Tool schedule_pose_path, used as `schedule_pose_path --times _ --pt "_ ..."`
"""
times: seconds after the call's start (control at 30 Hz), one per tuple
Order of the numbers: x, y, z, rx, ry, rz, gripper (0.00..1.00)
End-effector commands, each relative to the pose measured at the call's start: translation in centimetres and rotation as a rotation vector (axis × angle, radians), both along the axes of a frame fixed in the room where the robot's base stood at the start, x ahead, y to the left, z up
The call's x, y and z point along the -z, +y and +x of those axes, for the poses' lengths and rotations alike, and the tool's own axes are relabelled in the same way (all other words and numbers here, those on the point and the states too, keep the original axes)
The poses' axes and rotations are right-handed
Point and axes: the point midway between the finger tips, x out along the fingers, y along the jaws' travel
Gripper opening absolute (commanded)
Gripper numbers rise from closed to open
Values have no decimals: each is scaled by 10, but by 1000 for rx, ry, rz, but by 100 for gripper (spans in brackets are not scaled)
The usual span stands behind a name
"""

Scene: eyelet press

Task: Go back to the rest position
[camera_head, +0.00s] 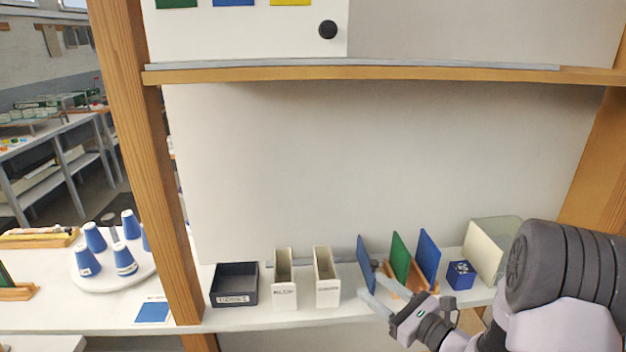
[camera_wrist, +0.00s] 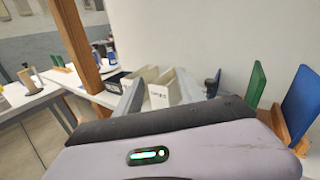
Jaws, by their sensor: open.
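My gripper (camera_head: 378,299) is open and empty at the front edge of the shelf, in front of the wooden rack, at the lower right of the head view. In the wrist view its two fingers (camera_wrist: 158,100) stand apart, pointing toward the white bins. Nothing shows between the fingertips. My wrist body hides the lower middle of the wrist view. In the head view my forearm covers the lower right corner and part of the shelf there.
Close to my gripper, blue and green panels (camera_head: 400,258) stand in a wooden rack (camera_head: 418,287). Left are two white bins (camera_head: 327,290) and a dark tray (camera_head: 234,299). A blue box (camera_head: 460,275) is right. A wooden post (camera_head: 150,170) and an upper shelf (camera_head: 380,74) bound the space.

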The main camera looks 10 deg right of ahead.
Motion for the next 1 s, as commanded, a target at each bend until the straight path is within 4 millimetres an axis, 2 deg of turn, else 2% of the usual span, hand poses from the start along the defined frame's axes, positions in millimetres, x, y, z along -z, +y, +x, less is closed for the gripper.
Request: schedule_pose_path --times 0.03,0.07,0.1,0.13,0.17,0.2,0.27,0.3,0.4,0.5,0.6,0.7,1.0 --pt "-30 42 -15 -147 -26 -87 46" --pt "-44 69 -29 -246 -36 -150 46" --pt "-59 101 -54 -381 -49 -248 46" --pt "-68 124 -76 -482 -60 -333 46" --pt "-76 144 -101 -584 -76 -432 46" --pt "-81 165 -138 -720 -99 -588 46" --pt "-82 178 -190 -889 -139 -845 46" --pt "-80 176 -218 -973 -172 -1024 46" --pt "-80 151 -262 -1083 -264 -1449 46" --pt "-89 123 -276 -1086 -349 -1774 46" --pt "-99 107 -280 -1060 -402 -1957 46" --pt "-103 100 -280 -1048 -416 -2018 46" --pt "-103 100 -280 -1048 -414 -2017 46"
